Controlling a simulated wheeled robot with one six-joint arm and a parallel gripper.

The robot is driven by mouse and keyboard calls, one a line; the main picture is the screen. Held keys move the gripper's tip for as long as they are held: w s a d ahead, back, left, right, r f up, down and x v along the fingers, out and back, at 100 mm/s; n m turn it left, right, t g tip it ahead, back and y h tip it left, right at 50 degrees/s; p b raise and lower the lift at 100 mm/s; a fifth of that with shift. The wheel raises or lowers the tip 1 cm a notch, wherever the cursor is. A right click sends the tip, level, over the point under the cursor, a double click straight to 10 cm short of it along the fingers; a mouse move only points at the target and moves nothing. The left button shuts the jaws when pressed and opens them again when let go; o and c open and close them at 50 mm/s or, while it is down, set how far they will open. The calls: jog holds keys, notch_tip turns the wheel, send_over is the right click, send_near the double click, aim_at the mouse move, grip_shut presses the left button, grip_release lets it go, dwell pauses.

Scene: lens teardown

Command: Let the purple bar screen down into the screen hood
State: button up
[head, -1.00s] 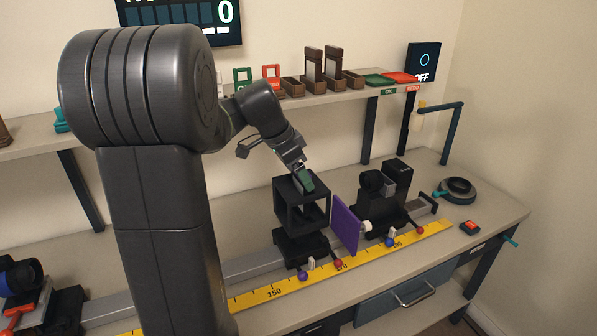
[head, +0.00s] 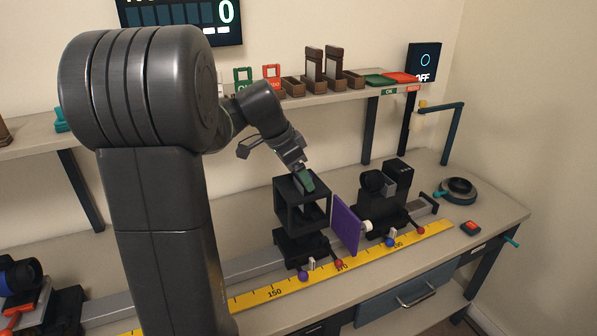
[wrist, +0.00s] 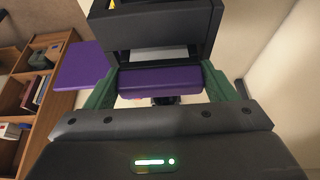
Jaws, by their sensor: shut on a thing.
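My gripper (head: 306,182) is at the top of the black, open-framed screen hood (head: 280,207), which stands on a rail carriage. In the wrist view, its green fingers are shut on the purple bar screen (wrist: 160,84), one at each end. The hood (wrist: 150,27) lies just beyond the bar in that view, with a pale strip showing inside its frame. In the head view the bar is hidden by the gripper and hood. I cannot tell how far the bar sits inside the hood.
A purple square panel (head: 345,224) stands upright just right of the hood. A black device (head: 397,185) sits farther right on the rail. A yellow scale (head: 300,284) runs along the front. The shelf (head: 330,86) behind holds several small parts.

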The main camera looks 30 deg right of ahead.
jog(key=shift+f+b, duration=0.35)
jog(key=shift+f, duration=0.1)
jog(key=o, duration=1.3)
jog(key=shift+w, duration=0.1)
jog(key=shift+f, duration=0.1)
jog(key=v, duration=1.4)
